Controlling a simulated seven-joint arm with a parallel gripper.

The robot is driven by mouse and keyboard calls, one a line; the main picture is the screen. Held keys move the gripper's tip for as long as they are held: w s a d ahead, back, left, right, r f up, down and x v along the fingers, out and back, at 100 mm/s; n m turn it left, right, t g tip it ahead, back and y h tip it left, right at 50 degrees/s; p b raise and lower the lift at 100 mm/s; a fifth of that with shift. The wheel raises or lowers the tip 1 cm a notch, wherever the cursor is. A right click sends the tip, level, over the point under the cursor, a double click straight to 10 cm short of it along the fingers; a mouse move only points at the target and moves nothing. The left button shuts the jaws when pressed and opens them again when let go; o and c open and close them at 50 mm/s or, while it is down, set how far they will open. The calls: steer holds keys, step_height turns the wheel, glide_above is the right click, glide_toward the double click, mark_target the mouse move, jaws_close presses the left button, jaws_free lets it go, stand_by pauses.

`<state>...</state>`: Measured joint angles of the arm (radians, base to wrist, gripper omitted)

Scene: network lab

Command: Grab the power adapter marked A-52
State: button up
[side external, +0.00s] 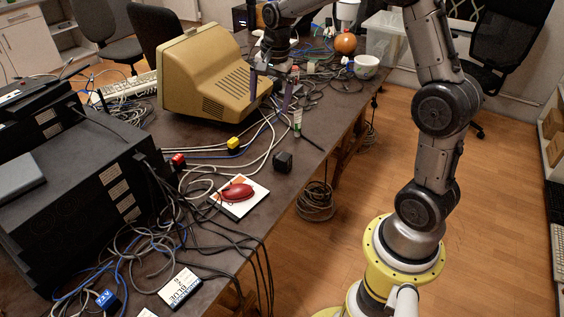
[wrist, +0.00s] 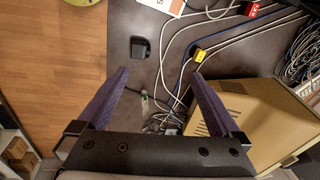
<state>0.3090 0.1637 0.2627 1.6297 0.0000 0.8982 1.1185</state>
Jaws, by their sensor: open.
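Several small coloured blocks that look like adapters lie among the cables: a yellow one (side external: 233,144), a red one (side external: 178,160) and a blue one (side external: 105,299) with white lettering too small to read surely. A plain black block (side external: 283,163) sits near the table's right edge. I cannot make out A-52 on any of them. My gripper (side external: 268,105) is open and empty above the table, beside the beige monitor. In the wrist view my gripper (wrist: 158,74) has its fingers spread; the black block (wrist: 140,47), yellow block (wrist: 198,55) and red block (wrist: 250,9) lie beyond the fingertips.
The beige monitor (side external: 215,75) stands close to my gripper. Loose cables (side external: 205,180) cover much of the table. A red mouse (side external: 237,191) rests on a white card or box. A small tube (side external: 297,122) stands near the right edge. Bare tabletop surrounds the black block.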

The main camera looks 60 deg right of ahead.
steer(key=m+g, duration=0.1)
steer(key=g, duration=0.1)
glide_above(281, 155)
step_height(281, 155, down, 10)
steer(key=f, duration=0.1)
steer(key=shift+y, duration=0.3)
steer(key=f, duration=0.6)
steer(key=shift+s+a+f, duration=0.15)
steer(key=shift+s+f, duration=0.05)
steer(key=shift+s, duration=0.1)
steer(key=shift+w+f, duration=0.15)
steer(key=shift+f, duration=2.95)
steer(key=c, duration=1.5)
steer(key=shift+r, duration=0.1)
steer(key=shift+c, duration=0.2)
